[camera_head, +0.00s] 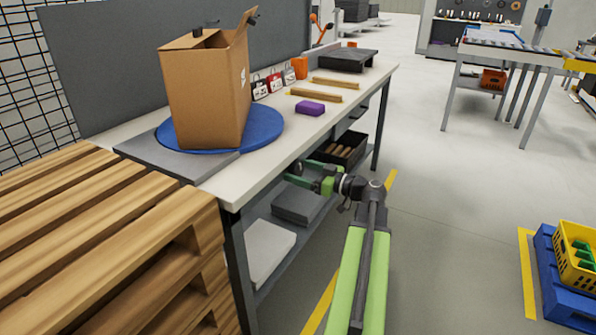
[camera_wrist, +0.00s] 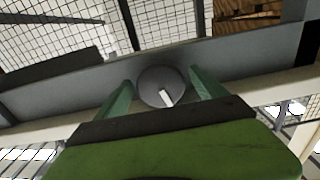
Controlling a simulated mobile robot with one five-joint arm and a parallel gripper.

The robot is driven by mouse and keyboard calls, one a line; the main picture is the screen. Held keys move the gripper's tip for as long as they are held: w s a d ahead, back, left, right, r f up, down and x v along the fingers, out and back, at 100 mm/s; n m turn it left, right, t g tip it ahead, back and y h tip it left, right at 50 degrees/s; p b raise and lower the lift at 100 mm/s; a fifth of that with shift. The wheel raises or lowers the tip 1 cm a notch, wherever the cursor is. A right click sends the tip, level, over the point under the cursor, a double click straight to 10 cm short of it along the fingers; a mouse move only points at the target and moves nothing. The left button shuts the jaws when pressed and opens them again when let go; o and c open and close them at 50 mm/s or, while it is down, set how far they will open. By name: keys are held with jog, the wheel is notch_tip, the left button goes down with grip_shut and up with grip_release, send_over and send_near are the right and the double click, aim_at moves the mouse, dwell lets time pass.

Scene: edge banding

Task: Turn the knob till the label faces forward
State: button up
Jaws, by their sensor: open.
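A round grey knob (camera_wrist: 153,80) with a white pointer mark shows in the wrist view, on a grey rail-like face. My gripper (camera_wrist: 161,78) is open, with one green finger on each side of the knob and a small gap visible at each side. In the head view my gripper (camera_head: 296,171) is at the bench's front edge, below the top; the knob is hidden there. An open cardboard box (camera_head: 205,95) stands on a blue round turntable (camera_head: 262,133). A small white label (camera_head: 243,79) shows on the box's right side.
The bench top (camera_head: 345,95) holds a purple block (camera_head: 310,108), wooden strips (camera_head: 316,95) and small red-and-white tags (camera_head: 268,85). A wooden pallet stack (camera_head: 110,240) stands at the left. A dark bin (camera_head: 343,150) sits under the bench.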

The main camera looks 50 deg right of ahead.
jog(key=shift+w+a, duration=0.1)
jog(key=shift+w, duration=0.35)
jog(key=c, duration=1.3)
jog(key=shift+m, duration=1.7)
jog(key=o, duration=1.3)
jog(key=v, duration=1.7)
jog(key=shift+s, duration=0.25)
